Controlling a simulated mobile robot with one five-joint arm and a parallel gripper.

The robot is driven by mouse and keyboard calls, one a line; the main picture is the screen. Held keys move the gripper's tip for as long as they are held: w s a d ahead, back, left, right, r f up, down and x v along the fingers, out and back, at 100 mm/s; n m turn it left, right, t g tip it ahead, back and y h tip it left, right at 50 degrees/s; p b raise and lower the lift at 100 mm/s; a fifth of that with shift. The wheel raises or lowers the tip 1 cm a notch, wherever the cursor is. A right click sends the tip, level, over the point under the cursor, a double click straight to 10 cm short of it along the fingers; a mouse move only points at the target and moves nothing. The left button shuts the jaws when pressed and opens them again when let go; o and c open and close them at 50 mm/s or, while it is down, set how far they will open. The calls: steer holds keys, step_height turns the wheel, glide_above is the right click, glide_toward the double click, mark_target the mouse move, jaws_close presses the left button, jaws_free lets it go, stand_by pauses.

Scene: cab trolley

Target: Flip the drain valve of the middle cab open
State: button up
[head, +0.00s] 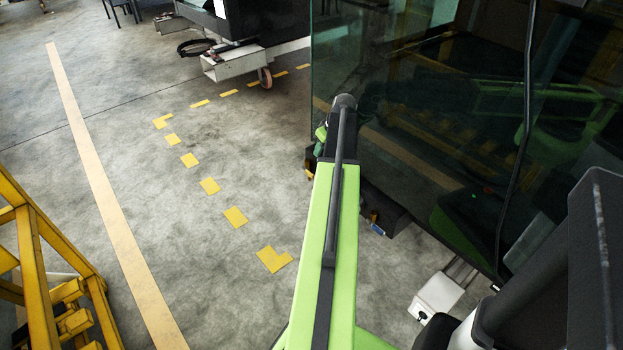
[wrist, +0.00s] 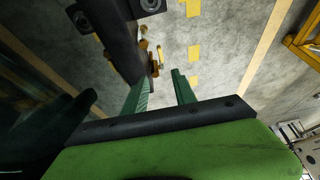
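In the wrist view my gripper (wrist: 160,82) has two green fingers standing apart, with nothing seen held between them. Just beyond the fingertips, a small yellow-brass fitting (wrist: 150,62), which looks like the drain valve, hangs at the edge of a dark beam (wrist: 112,38). I cannot tell its lever position or whether a finger touches it. In the head view the glass-sided cab (head: 430,95) fills the right; a bit of yellow (head: 309,176) shows at its lower corner beside my gripper (head: 320,134), which my arm mostly hides. Another small brass-and-blue fitting (head: 375,222) sits lower along the cab's underside.
A yellow frame (head: 35,245) stands at the left. Another machine on a white wheeled trolley (head: 232,62) stands at the back. Yellow dashes (head: 209,186) and a long pale line (head: 100,185) mark the grey floor, which is clear between them. A black cable hangs down the glass.

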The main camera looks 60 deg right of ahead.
mark_target(310, 173)
steer(key=b+x, duration=1.6)
steer(key=x, duration=0.1)
steer(key=shift+f, duration=0.3)
steer(key=shift+r, duration=0.1)
jaws_close()
stand_by(0.5)
